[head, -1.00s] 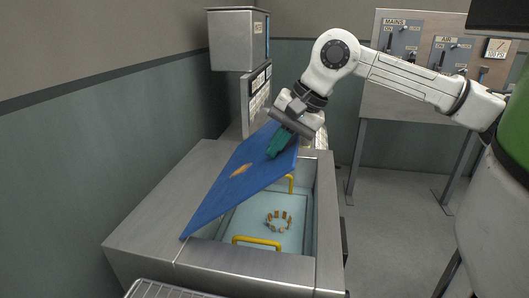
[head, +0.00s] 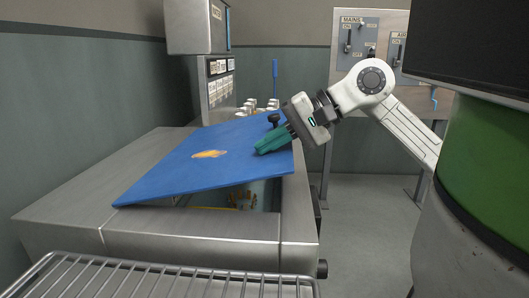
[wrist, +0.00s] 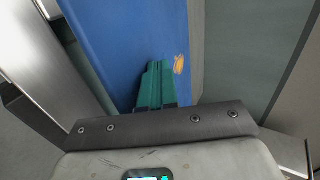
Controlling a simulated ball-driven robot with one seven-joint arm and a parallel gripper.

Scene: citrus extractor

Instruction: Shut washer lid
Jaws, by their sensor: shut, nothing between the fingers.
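The blue washer lid (head: 190,166) is tilted low over the washer (head: 130,230), nearly flat, with a gap at its front edge. An orange mark is on the lid's upper face. My gripper (head: 262,148) has its teal fingers shut and empty, at the lid's upper face near its right edge. In the wrist view the fingers (wrist: 156,75) lie over the blue lid (wrist: 115,40); whether they press on it I cannot tell.
A wire rack (head: 150,275) stands in front of the washer. A control panel with buttons (head: 218,90) and a grey box (head: 195,25) rise behind it. A switch board on legs (head: 350,45) stands at the back right. Open floor (head: 365,235) lies right of the washer.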

